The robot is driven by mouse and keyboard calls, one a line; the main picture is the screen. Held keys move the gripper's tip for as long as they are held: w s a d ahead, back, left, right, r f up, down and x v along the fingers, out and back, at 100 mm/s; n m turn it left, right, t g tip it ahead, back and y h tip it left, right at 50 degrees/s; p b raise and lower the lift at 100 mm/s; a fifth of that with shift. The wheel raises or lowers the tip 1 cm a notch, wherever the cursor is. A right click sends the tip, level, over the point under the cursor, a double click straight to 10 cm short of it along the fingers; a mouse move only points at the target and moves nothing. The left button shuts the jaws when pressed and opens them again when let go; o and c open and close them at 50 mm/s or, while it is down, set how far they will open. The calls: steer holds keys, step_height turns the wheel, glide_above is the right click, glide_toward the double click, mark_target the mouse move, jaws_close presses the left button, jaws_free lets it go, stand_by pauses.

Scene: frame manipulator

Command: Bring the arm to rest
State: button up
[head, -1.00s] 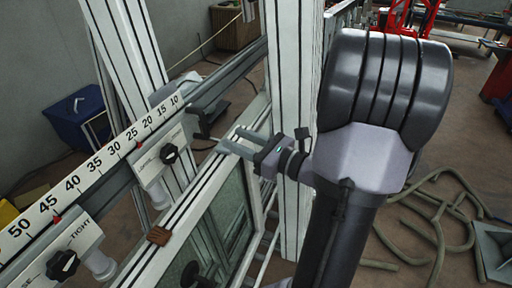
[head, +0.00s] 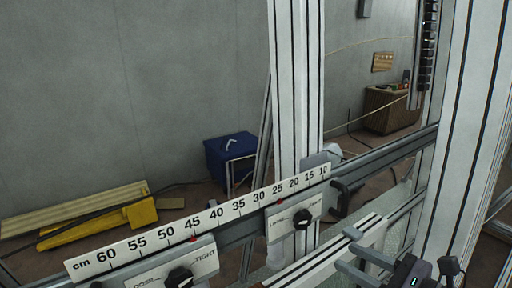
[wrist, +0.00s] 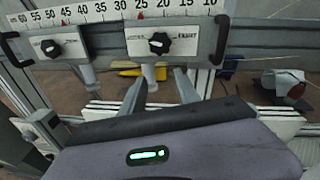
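My gripper (head: 350,250) is at the lower right of the head view, in front of the frame. Its two grey fingers are apart with nothing between them. The wrist view also shows the gripper (wrist: 161,92) open, its fingers pointing towards the rail. Beyond the fingertips is a sliding clamp plate (wrist: 190,44) with a black knob. The same clamp plate (head: 283,222) sits near the 20–25 marks in the head view. Most of my arm is outside the head view.
A ruler scale (head: 130,250) runs along the rail, with a second clamp plate (head: 150,275) at the lower left. White uprights (head: 297,80) and (head: 465,130) stand close by. A blue box (head: 228,155) and a yellow object (head: 100,222) lie behind on the floor.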

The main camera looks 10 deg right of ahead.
steer(key=s+a+f+n+g+h+b, duration=0.1)
steer(key=s+a+f+n+g+b, duration=0.1)
steer(key=a+n, duration=0.4)
steer(key=s+a+f+n+g+h+b, duration=0.2)
steer(key=s+a+f+n+g+b, duration=0.1)
steer(key=n, duration=0.7)
steer(key=s+a+f+n+g+h+b, duration=0.2)
steer(key=a+f+n+b, duration=0.4)
steer(key=a, duration=0.5)
steer(key=shift+s+f+n+g, duration=0.7)
steer(key=shift+n+g, duration=0.2)
steer(key=shift+n, duration=0.3)
steer(key=shift+o, duration=0.4)
steer(key=shift+a+f, duration=0.1)
